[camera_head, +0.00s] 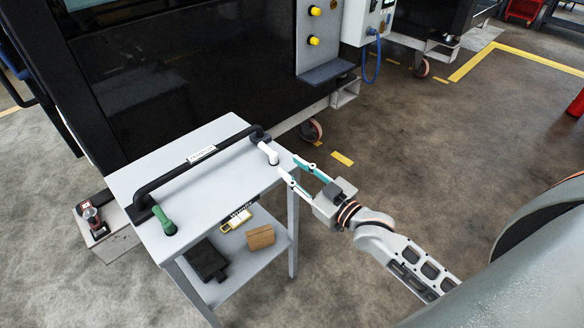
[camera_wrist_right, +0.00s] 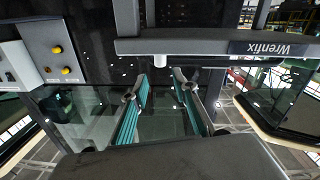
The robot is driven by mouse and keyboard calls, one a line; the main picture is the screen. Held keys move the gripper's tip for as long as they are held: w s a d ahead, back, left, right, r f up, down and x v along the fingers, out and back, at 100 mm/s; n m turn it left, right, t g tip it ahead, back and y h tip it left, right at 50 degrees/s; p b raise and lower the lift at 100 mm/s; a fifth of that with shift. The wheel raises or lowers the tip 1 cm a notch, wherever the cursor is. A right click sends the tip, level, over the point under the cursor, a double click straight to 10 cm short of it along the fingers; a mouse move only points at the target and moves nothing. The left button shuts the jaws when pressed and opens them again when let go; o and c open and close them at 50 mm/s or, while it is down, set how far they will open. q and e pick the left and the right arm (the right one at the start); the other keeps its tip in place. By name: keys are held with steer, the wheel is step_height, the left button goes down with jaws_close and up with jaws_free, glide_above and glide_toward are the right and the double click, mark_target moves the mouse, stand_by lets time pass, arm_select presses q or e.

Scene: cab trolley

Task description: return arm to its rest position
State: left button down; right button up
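My right gripper (camera_head: 297,168) is open and empty at the right edge of the grey trolley (camera_head: 228,153). Its two teal-padded fingers point toward a white upright peg-like handle (camera_head: 270,154) on the trolley top, just beyond the tips. In the right wrist view the fingers of the right gripper (camera_wrist_right: 163,82) stand apart, with nothing held between them. My right arm reaches in from the lower right. My left gripper is not in view.
A black bar (camera_head: 170,180) runs along the trolley top, with a green grip (camera_head: 163,220) near its left end. The lower shelf holds a brown box (camera_head: 261,237) and a dark box (camera_head: 205,261). A black cab (camera_head: 180,65) stands behind.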

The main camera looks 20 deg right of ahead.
steer(key=s+a+f+m+g+h+p, duration=0.1)
steer(key=s+f+g, duration=0.5)
steer(key=s+f, duration=1.5)
steer(key=s+a+h+p, duration=0.1)
steer(key=a+h, duration=0.1)
steer(key=a, duration=0.1)
steer(key=shift+s+a+f+m+g, duration=0.15)
steer(key=shift+s+a+m+g, duration=0.05)
steer(key=shift+m+g, duration=0.1)
